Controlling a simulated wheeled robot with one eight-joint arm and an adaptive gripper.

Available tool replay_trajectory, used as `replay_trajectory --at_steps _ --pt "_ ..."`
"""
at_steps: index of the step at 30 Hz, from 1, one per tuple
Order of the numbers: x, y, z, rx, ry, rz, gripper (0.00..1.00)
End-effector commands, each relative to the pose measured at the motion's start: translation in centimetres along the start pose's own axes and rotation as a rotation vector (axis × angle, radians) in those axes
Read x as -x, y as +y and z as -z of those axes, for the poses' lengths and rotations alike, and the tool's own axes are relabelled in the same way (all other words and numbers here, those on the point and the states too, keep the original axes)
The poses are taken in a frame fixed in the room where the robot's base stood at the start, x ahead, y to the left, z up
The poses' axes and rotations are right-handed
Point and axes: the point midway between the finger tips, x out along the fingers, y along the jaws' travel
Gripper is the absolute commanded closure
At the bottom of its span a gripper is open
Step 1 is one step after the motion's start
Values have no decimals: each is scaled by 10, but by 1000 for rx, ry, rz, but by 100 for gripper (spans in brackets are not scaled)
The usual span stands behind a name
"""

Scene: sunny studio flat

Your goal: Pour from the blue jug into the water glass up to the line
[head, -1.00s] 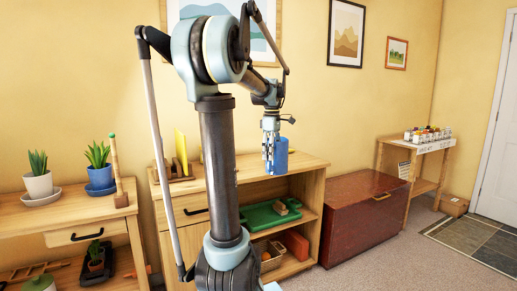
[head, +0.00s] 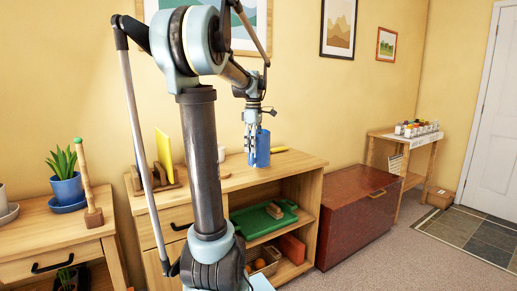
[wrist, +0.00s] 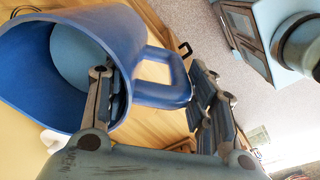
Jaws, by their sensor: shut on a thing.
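The blue jug (head: 263,150) is in my gripper (head: 251,140), which holds it in the air above the wooden cabinet's top (head: 300,160). In the wrist view the jug (wrist: 125,35) fills the upper left, with its open mouth towards the camera. Its handle (wrist: 182,72) lies between my gripper's fingers (wrist: 155,105). One finger overlaps the jug's rim; the other is beyond the handle. A paler blue round surface shows inside; I cannot tell whether it is water or the bottom. I cannot make out the water glass or its line.
A small white object (head: 221,153) stands on the cabinet top by my arm. A yellow panel in a wooden stand (head: 164,155) is at left. The shelf below holds a green tray (head: 250,221). A reddish chest (head: 358,215) stands right.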

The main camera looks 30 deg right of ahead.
Motion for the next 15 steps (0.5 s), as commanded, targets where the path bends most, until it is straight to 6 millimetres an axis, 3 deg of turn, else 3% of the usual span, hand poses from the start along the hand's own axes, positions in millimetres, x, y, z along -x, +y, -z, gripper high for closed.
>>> replay_trajectory --at_steps 15 --pt "0 -6 16 26 0 0 100"
